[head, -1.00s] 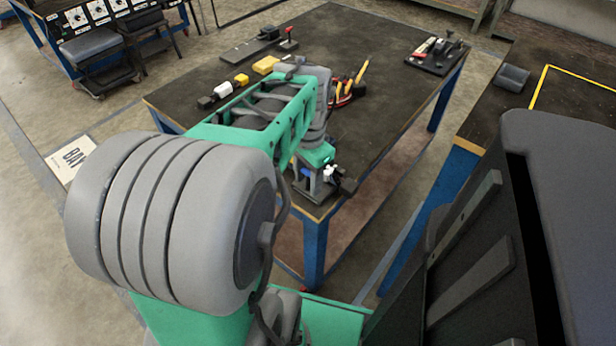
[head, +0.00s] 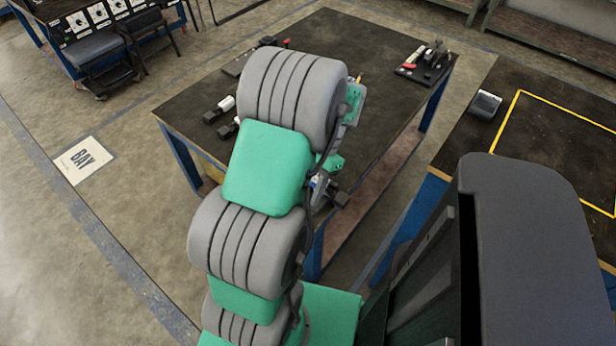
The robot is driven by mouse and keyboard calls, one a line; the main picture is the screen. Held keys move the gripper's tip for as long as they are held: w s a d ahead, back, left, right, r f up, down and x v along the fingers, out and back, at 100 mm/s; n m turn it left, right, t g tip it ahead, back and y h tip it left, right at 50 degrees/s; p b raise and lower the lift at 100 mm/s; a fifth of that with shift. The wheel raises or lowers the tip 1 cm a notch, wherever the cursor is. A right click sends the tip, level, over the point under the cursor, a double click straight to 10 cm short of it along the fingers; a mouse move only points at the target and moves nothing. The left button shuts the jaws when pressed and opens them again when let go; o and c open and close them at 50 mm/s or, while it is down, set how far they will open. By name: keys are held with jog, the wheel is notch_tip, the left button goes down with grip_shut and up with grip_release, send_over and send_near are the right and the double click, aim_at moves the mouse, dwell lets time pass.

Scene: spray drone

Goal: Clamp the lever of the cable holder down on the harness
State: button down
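My gripper (head: 338,197) hangs at the near edge of the dark-topped table, small and partly covered by my own arm. I cannot tell whether its fingers are open or shut, or whether they hold anything. A black base with a red-handled part and a dark upright clamp-like fixture (head: 432,58) stands at the table's back right corner. A second dark fixture (head: 237,67) lies at the back left, partly behind my arm, with a small red part beside it. I cannot tell which is the cable holder. The lever and harness cannot be made out.
The dark table (head: 385,95) has clear room at its middle and right. White-ended (head: 226,103) and dark blocks lie at its left edge. A second table with a yellow outline (head: 514,110) and a small grey box (head: 485,104) is at the right.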

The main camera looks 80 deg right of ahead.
jog(key=shift+d+t+y+p, duration=0.25)
jog(key=shift+y+p, duration=0.25)
jog(key=shift+p, duration=0.6)
jog(key=shift+f, duration=0.1)
jog(key=c, duration=1.1)
grip_release()
jog(key=p+v, duration=0.2)
jog(key=v, duration=0.6)
jog(key=shift+f, duration=0.1)
